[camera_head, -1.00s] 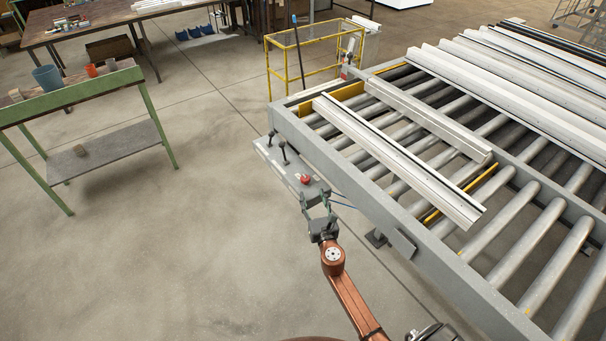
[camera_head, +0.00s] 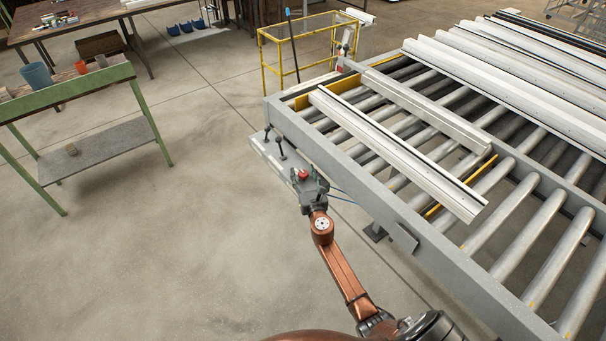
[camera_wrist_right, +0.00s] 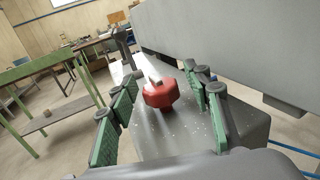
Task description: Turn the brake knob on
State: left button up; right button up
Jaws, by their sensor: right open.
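The brake knob is a red knob (camera_head: 303,174) with a pale bar on top, on a grey box (camera_head: 312,190) at the near end of a side shelf on the conveyor frame. In the right wrist view the red knob (camera_wrist_right: 160,94) stands between the green-padded fingers. My right gripper (camera_wrist_right: 165,110) is open, with one finger on each side of the knob and gaps visible on both sides. In the head view my right gripper (camera_head: 304,180) is at the knob, partly hidden by its own wrist. My left gripper is out of view.
Two black-knobbed levers (camera_head: 281,150) stand on the shelf beyond the box. The roller conveyor's grey side rail (camera_head: 350,185) runs close to the right, with white profiles (camera_head: 395,160) on the rollers. A green bench (camera_head: 75,90) stands left; the floor between is clear.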

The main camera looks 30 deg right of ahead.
jog(key=shift+c, duration=0.3)
jog(key=c, duration=1.1)
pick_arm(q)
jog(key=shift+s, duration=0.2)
